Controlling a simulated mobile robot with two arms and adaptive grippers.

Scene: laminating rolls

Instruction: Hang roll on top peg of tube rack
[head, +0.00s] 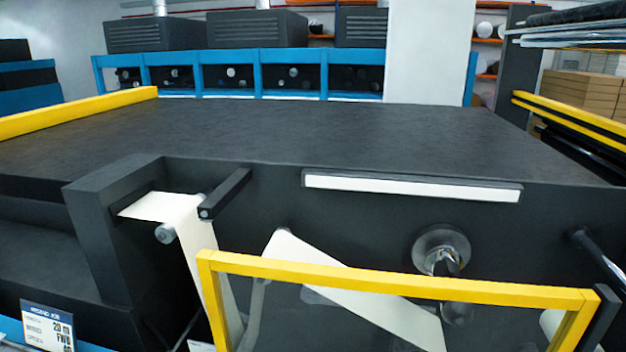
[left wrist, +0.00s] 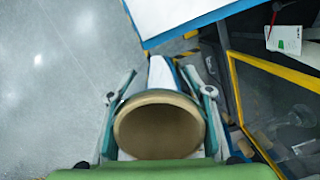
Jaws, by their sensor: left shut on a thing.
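In the left wrist view my left gripper (left wrist: 159,76) has its two teal-and-grey fingers on either side of a roll and is shut on it. The roll (left wrist: 160,130) shows a round tan end facing the camera, with a white part beyond it. Its far end is hidden. The floor lies below it on the left. Neither gripper shows in the head view. I cannot pick out the tube rack or its top peg for certain in either view.
A large dark machine (head: 330,130) fills the head view, with a white web, a metal shaft (head: 441,250) and a yellow guard frame (head: 390,280). A blue shelf (head: 262,72) stands behind. In the left wrist view, a blue-edged white surface (left wrist: 190,12) is ahead; grey floor (left wrist: 50,80) is clear.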

